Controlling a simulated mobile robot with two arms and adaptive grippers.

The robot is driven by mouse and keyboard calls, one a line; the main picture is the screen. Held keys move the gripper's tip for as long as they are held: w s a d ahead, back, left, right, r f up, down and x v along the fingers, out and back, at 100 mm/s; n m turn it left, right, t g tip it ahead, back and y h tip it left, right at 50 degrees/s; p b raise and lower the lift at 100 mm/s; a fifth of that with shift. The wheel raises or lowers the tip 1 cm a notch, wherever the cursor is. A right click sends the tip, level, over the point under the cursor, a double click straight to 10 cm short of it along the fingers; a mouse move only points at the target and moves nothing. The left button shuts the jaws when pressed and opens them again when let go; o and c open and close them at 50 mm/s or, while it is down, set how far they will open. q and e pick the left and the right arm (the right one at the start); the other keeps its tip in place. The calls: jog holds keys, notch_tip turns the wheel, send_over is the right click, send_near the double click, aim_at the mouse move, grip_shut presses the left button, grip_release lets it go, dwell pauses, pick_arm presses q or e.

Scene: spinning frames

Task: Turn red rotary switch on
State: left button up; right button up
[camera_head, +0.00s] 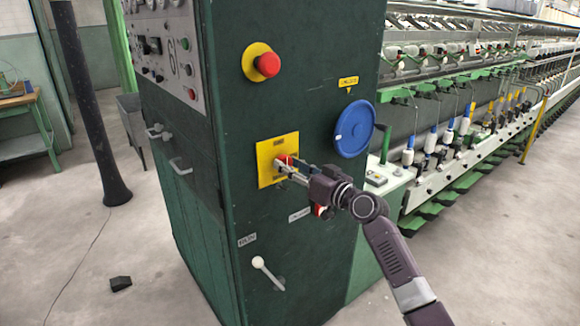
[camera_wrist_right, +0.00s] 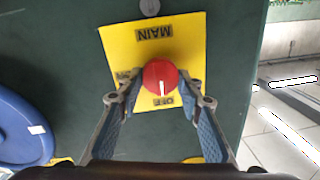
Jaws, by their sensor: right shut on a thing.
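The red rotary switch (camera_head: 286,159) sits on a yellow plate (camera_head: 269,172) on the dark green cabinet's front, mostly hidden by my right gripper (camera_head: 281,165) in the head view. In the right wrist view, the red knob (camera_wrist_right: 160,77) stands between the two fingertips of the right gripper (camera_wrist_right: 158,90), which is shut on it. That view is upside down: the plate (camera_wrist_right: 185,45) reads MAIN, with an OFF label near the knob. A white line on the knob points down in the picture, towards OFF. A second label by the left finger is partly hidden. My left gripper is out of view.
A red mushroom button (camera_head: 267,65) on a round yellow base is above the switch. A blue round wheel (camera_head: 354,130) protrudes to its right. A white-knobbed lever (camera_head: 259,263) sticks out below. A spinning machine (camera_head: 470,140) runs along the right; floor is open at left.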

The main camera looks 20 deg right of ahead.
jog(key=m+p, duration=0.1)
jog(key=m, duration=0.5)
jog(key=m+p, duration=0.1)
jog(key=m, duration=0.5)
jog(key=m+t+h+p, duration=0.1)
jog(key=m+p, duration=0.1)
jog(key=m, duration=0.4)
jog(key=shift+f, duration=0.25)
jog(key=shift+m, duration=0.3)
jog(key=o, duration=1.2)
jog(key=shift+c, duration=0.2)
